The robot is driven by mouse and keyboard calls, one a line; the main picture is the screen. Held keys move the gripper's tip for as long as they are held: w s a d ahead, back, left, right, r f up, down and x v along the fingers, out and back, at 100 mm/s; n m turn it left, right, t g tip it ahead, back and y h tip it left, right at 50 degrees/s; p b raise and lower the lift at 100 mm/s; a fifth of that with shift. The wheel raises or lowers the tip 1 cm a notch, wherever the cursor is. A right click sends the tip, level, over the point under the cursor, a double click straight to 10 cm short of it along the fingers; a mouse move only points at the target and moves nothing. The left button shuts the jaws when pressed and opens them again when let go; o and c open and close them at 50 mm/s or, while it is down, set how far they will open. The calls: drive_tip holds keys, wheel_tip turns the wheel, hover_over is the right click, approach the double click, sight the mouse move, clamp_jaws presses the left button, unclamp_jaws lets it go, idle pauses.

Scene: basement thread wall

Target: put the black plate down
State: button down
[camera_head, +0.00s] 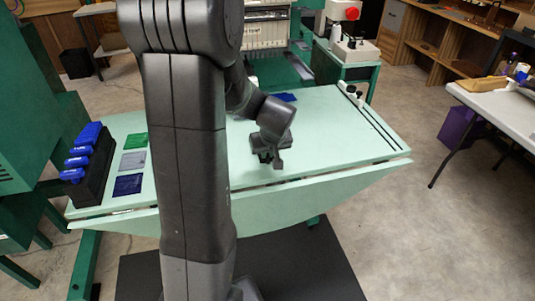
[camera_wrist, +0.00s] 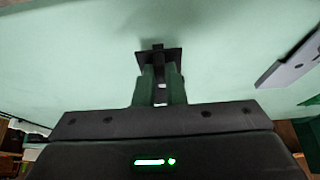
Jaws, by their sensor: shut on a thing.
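My gripper (camera_head: 268,155) is over the front middle of the pale green table (camera_head: 330,125), pointing down. In the wrist view my gripper (camera_wrist: 159,72) has its two dark green fingers close together, shut on the black plate (camera_wrist: 175,55). The plate is a small dark square with a knob-like part at its middle, just beyond the fingertips. In the head view the plate is mostly lost against my dark gripper. I cannot tell whether it touches the table top or hangs just above it.
At the table's left lie a green plate (camera_head: 134,141), a grey plate (camera_head: 132,160) and a dark blue plate (camera_head: 128,185), beside a black rack with blue handles (camera_head: 88,145). A blue plate (camera_head: 285,97) lies at the back. The table right of my gripper is clear.

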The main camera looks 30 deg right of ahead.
drive_tip(key=shift+f, duration=0.2)
drive_tip(key=shift+f, duration=0.25)
drive_tip(key=c, duration=1.5)
unclamp_jaws()
drive_tip(key=shift+r, duration=0.1)
drive_tip(key=shift+s+r, duration=0.1)
drive_tip(key=shift+r, duration=0.35)
drive_tip(key=p+v, duration=0.1)
drive_tip(key=v, duration=1)
drive_tip(key=shift+r, duration=0.2)
drive_tip(key=shift+s, duration=0.15)
